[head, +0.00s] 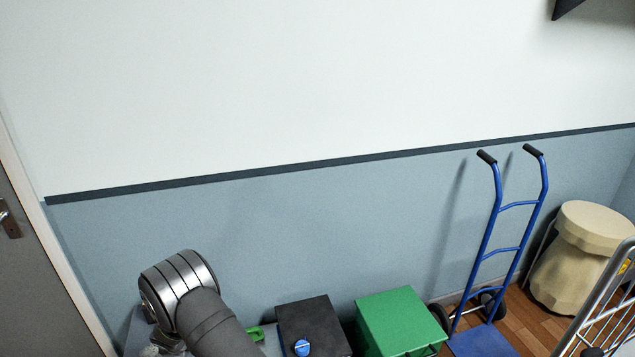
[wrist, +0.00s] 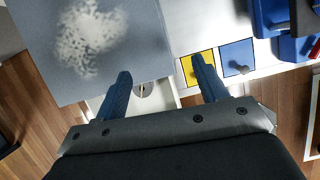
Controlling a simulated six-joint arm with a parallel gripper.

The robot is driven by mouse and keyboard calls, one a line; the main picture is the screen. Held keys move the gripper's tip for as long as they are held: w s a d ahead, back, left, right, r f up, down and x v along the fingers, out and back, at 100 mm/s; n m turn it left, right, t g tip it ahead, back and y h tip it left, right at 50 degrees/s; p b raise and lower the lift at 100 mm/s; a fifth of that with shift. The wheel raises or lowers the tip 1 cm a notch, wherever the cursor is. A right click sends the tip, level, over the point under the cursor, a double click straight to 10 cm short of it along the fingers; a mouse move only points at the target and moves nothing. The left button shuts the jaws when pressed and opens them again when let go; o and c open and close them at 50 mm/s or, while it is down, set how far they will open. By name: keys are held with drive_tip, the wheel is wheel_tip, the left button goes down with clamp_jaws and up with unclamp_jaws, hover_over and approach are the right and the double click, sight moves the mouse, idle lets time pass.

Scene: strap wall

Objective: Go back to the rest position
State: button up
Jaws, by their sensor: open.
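My gripper (wrist: 163,70) shows in the wrist view, its two blue fingers spread wide apart with nothing held between them. Below the fingers are a grey panel (wrist: 135,25) with a pale speckled patch and a white surface. A yellow square (wrist: 186,68) lies partly behind the right finger, and a blue square (wrist: 238,58) with a small knob-like thing is beside it. A small round greyish thing (wrist: 146,90) shows between the fingers; I cannot tell what it is. In the head view my arm is at the lower left and my gripper is out of sight.
A black box (head: 314,325) with a blue knob and a green box (head: 395,318) stand below the wall. A blue hand truck (head: 488,250), a cream stool-like thing (head: 571,270) and a metal wire cart (head: 606,310) are at right. Blue bins (wrist: 297,45) show in the wrist view.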

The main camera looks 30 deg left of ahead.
drive_tip(key=w+d+f+m+h, duration=0.1)
drive_tip(key=w+d+m, duration=0.1)
drive_tip(key=w+d, duration=0.3)
drive_tip(key=w+d+f+m, duration=0.1)
drive_tip(key=w+d+m, duration=0.2)
drive_tip(key=w, duration=0.9)
drive_tip(key=w+d+f+m+t+h, duration=0.1)
drive_tip(key=w+d+m, duration=0.1)
drive_tip(key=w+d, duration=0.6)
drive_tip(key=shift+w+d+f+h, duration=0.15)
drive_tip(key=shift+w+f+h, duration=0.15)
drive_tip(key=shift+f, duration=0.1)
drive_tip(key=shift+o, duration=0.2)
